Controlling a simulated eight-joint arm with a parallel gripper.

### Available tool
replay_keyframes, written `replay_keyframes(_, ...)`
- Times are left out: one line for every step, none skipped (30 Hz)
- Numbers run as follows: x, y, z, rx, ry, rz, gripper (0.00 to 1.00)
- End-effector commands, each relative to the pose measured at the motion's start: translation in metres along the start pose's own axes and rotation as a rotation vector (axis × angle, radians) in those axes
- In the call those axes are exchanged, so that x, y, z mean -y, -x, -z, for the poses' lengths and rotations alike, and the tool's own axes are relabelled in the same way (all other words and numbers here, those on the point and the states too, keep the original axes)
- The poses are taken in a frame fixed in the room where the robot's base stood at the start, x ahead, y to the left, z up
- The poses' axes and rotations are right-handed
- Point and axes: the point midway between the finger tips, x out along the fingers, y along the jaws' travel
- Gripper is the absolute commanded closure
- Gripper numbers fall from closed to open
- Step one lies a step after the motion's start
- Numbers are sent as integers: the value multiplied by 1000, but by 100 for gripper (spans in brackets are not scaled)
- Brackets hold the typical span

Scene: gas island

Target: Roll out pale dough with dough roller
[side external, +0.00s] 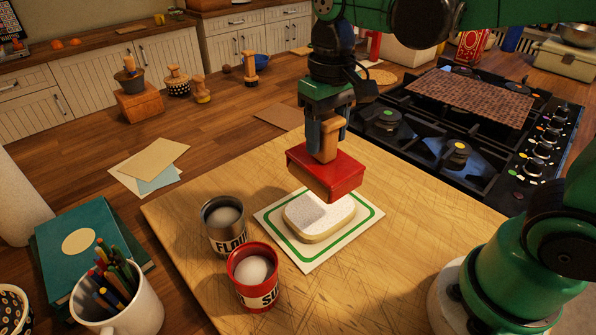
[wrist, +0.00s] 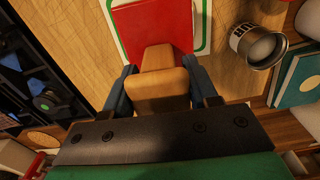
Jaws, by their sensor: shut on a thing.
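My gripper (side external: 327,138) is shut on the wooden handle of a red block-shaped tool, which I take for the dough roller (side external: 325,172). The tool hangs above the pale dough (side external: 318,216), and a gap seems to show between them. The dough is a rounded pale slab with a greyer speckled patch on its left part. It lies on a white mat with a green border (side external: 310,264). In the wrist view, blue fingers flank the wooden handle, and the red roller (wrist: 150,28) hides the dough.
A flour tin (side external: 223,232) and a red tin (side external: 254,275) stand left of the mat on the wooden board (side external: 400,235). The gas stove (side external: 440,140) is behind at the right. A pen mug (side external: 130,305) and teal book (side external: 80,232) are at the left. The board's right side is clear.

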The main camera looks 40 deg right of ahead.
Motion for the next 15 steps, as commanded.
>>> replay_keyframes(0,0,0,0,0,0,100)
replay_keyframes(0,0,0,0,0,0,100)
replay_keyframes(0,0,0,0,0,0,100)
replay_keyframes(0,0,0,0,0,0,100)
replay_keyframes(0,0,0,0,0,0,100)
replay_keyframes(0,0,0,0,0,0,100)
replay_keyframes(0,-1,0,0,0,0,100)
replay_keyframes(0,-2,1,0,0,0,100)
replay_keyframes(0,-4,1,0,0,0,100)
replay_keyframes(0,-6,1,0,0,0,100)
replay_keyframes(0,-8,1,0,0,0,100)
replay_keyframes(0,-12,1,0,0,0,100)
replay_keyframes(0,-14,1,0,0,0,100)
replay_keyframes(0,-18,1,0,0,0,100)
replay_keyframes(0,-22,1,0,0,0,100)
